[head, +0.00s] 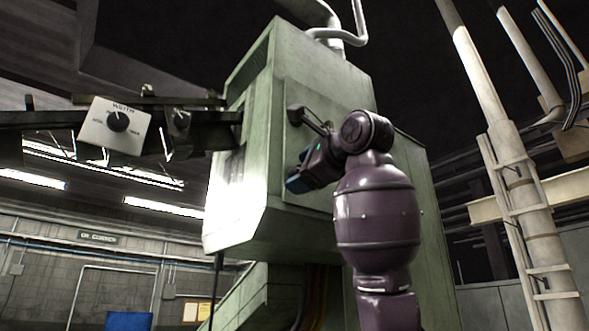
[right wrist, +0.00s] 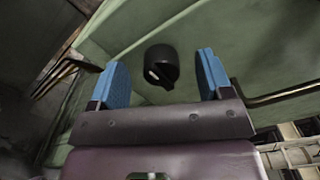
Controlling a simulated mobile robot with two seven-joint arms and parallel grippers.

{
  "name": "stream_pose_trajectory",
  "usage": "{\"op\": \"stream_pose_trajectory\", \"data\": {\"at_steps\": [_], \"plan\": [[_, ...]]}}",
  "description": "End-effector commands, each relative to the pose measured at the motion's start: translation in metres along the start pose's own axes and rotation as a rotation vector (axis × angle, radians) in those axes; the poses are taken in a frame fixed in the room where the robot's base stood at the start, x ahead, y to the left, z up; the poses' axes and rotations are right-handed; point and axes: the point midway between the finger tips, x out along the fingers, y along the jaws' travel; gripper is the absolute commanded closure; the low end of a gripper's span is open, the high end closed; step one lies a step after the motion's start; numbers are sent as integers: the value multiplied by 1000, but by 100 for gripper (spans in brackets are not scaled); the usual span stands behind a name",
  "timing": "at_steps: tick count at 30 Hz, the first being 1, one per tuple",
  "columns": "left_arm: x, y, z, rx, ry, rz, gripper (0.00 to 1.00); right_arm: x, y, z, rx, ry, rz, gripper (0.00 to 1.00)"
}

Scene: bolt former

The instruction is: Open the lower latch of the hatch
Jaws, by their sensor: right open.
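The hatch (head: 340,108) is a flat panel on the side of a pale green machine. My right gripper (head: 298,172) is in front of the hatch, below that latch, and covers the hatch's lower left part. In the right wrist view, a black round latch knob (right wrist: 161,66) shows between the two blue fingers of my right gripper (right wrist: 163,68). The fingers are open on either side of it, with gaps, and hold nothing. It appears to be the lower latch, which is hidden in the head view. My left gripper is not seen.
A grey box with a dial marked "WIDTH" (head: 114,124) hangs on a dark beam left of the machine. A pipe rises from the machine's top. A ladder (head: 525,220) and a pale column stand at the right.

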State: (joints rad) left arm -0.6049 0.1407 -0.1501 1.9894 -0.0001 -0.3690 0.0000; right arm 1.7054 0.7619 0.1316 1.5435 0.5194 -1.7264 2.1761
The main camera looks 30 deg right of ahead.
Motion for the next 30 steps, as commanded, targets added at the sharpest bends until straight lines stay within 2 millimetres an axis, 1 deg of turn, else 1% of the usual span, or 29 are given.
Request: {"op": "stream_pose_trajectory", "data": {"at_steps": [1, 6, 9, 10, 15, 22, 30], "plan": [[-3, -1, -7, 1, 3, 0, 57, -4, -5, -1, -83, 5, -7, 28], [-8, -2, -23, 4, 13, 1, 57, -3, -4, -1, -342, 6, -3, 28], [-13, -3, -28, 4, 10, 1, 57, -2, -4, 0, -491, 6, -1, 28], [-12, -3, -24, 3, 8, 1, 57, -3, -2, 0, -519, 3, -2, 28], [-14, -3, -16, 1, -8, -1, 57, -3, -1, 0, -699, 1, -2, 28], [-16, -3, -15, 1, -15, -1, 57, -4, -1, 0, -883, 2, -3, 28], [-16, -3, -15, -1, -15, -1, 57, -4, -1, 0, -950, 1, -4, 28]]}}
